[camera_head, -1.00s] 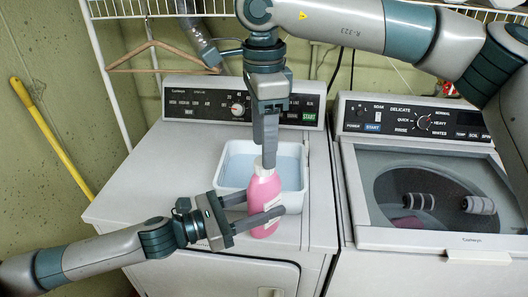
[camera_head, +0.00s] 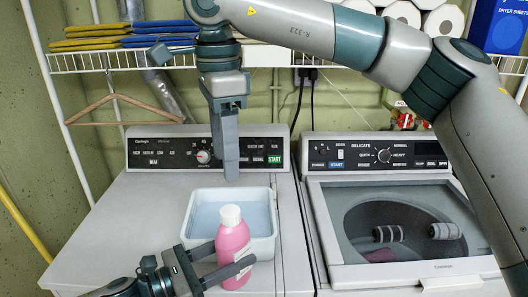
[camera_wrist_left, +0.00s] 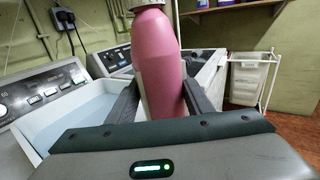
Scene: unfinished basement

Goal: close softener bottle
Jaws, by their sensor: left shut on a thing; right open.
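The pink softener bottle (camera_head: 233,240) stands upright on the left machine's top, in front of the white tub. Its white cap (camera_head: 230,215) sits on its neck. My left gripper (camera_head: 222,268) is shut on the bottle's body from the left. In the left wrist view the bottle (camera_wrist_left: 157,65) stands between the two fingers, its top cut off by the frame edge. My right gripper (camera_head: 229,150) points down above and behind the bottle, in front of the control panel. It is open, holds nothing, and is apart from the cap.
A white tub (camera_head: 262,246) with pale blue inside stands right behind the bottle. A wire shelf (camera_head: 110,60) with folded cloths and paper rolls hangs above. A wooden hanger (camera_head: 120,98) hangs at left.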

